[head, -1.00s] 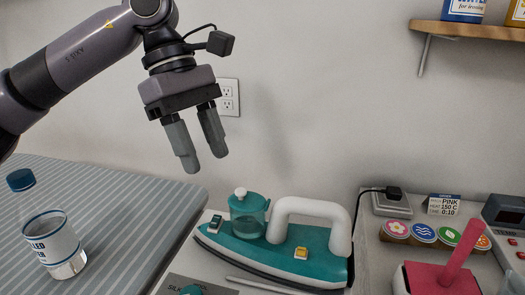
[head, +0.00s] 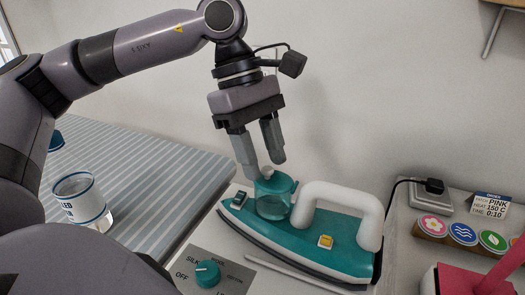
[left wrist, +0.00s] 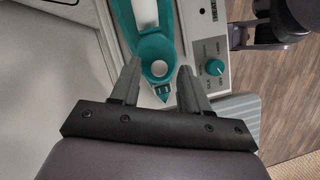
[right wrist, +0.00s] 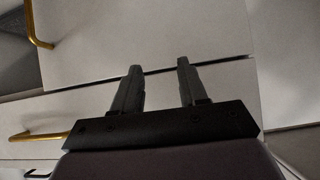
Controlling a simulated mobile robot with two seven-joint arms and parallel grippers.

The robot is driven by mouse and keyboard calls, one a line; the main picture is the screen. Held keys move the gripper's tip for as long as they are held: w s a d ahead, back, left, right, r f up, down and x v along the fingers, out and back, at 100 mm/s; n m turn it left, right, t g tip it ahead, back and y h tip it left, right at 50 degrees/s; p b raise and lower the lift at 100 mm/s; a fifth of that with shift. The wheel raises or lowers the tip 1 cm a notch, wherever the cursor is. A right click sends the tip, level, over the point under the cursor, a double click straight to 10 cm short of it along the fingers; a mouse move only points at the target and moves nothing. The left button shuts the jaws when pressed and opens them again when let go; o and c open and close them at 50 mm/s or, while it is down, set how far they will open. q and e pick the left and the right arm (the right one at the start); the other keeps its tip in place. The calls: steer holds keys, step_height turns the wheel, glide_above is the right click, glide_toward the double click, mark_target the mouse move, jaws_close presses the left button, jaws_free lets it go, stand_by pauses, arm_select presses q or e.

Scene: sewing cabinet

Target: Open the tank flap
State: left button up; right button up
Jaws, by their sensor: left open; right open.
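The teal iron (head: 330,245) with a white handle (head: 343,197) lies on its stand. Its clear teal tank (head: 273,205) sits near the nose, under a teal flap with a pale knob, partly hidden by my fingers in the head view. My left gripper (head: 262,170) is open and points down at the tank top, its fingertips by the flap. My right gripper (right wrist: 156,72) is open and empty, facing pale cabinet fronts.
A teal dial (head: 207,274) is on the stand's front panel. A power plug (head: 433,186), coloured discs (head: 463,233) and a pink-handled object (head: 500,268) are at right.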

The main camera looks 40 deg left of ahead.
arm_select(q)
jaws_close()
